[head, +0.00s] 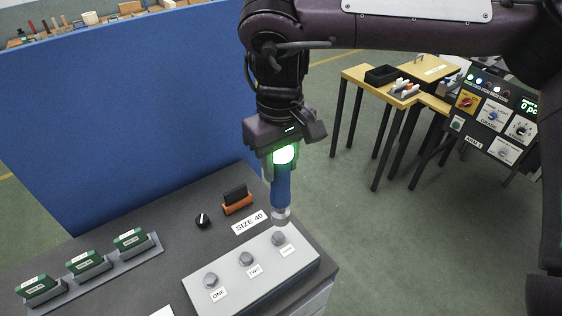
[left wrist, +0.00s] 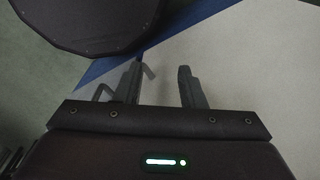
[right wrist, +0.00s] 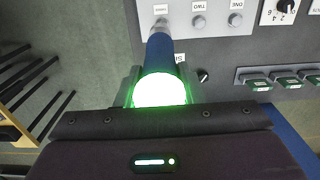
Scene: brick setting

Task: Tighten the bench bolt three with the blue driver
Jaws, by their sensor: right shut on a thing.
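My right gripper (head: 283,160) is shut on the blue driver (head: 281,187), which hangs upright with a bright green-white glow at its top. The driver also shows in the right wrist view (right wrist: 158,52). Its metal socket end (head: 281,215) is just above or at bolt three (head: 279,238); I cannot tell if they touch. Bolt two (head: 246,258) and bolt one (head: 211,280) stand in line to the left on the grey block (head: 290,262), with labels in front. My left gripper (left wrist: 160,80) is open and empty in the left wrist view; it is not in the head view.
A SIZE 40 label (head: 249,222), an orange holder (head: 238,204) and a black knob (head: 202,221) are behind the block. Several green pieces (head: 88,261) stand in a rack at left. A blue panel (head: 130,110) rises behind. A control panel (head: 495,115) is at right.

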